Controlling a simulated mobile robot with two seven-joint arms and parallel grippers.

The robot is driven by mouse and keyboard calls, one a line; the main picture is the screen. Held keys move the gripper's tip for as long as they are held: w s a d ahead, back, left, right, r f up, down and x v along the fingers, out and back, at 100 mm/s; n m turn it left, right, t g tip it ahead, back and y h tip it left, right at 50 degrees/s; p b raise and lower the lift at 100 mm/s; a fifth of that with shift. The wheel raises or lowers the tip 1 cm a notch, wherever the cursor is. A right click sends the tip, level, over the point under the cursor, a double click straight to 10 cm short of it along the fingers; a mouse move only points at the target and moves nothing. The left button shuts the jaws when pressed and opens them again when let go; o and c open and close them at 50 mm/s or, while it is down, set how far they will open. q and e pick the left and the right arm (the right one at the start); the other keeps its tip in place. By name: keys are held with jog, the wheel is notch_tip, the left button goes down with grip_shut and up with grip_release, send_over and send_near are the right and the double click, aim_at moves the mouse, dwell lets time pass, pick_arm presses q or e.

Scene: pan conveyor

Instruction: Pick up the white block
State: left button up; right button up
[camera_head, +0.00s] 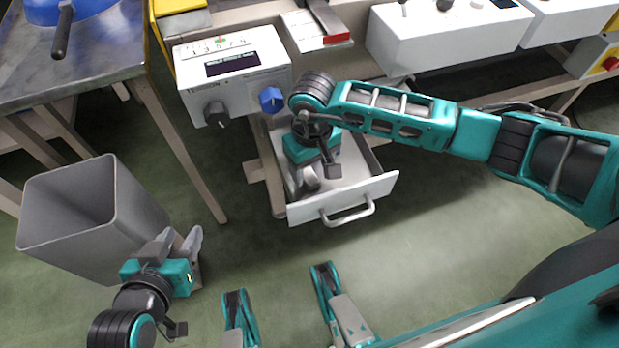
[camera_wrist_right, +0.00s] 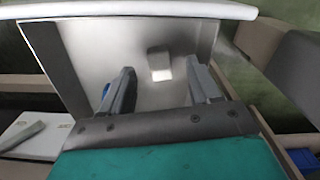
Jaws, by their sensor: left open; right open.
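The white block (camera_wrist_right: 160,66) lies on the floor of an open drawer in the right wrist view. My right gripper (camera_wrist_right: 159,82) is open there, with the block between and a little beyond its two fingertips, and nothing is held. In the head view my right gripper (camera_head: 305,182) points down into the drawer (camera_head: 362,183) and hides the block. The drawer is pulled out, with a white front and a grey handle. My left gripper (camera_head: 178,243) is open and empty beside a grey bin.
The drawer's side walls and front stand close around my right gripper. A white control box (camera_head: 232,78) with knobs stands behind it. The grey bin (camera_head: 85,215) is at the left, and a metal table (camera_head: 75,75) with a blue pan (camera_head: 62,12) is behind it.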

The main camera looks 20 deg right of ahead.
aim_at(312, 180)
notch_tip(312, 180, down, 4)
jog(key=shift+f+b, duration=0.1)
jog(key=shift+b, duration=0.5)
jog(key=shift+d, duration=0.1)
jog(key=c, duration=1.1)
jog(key=shift+w+r, duration=0.1)
jog(key=shift+r, duration=0.1)
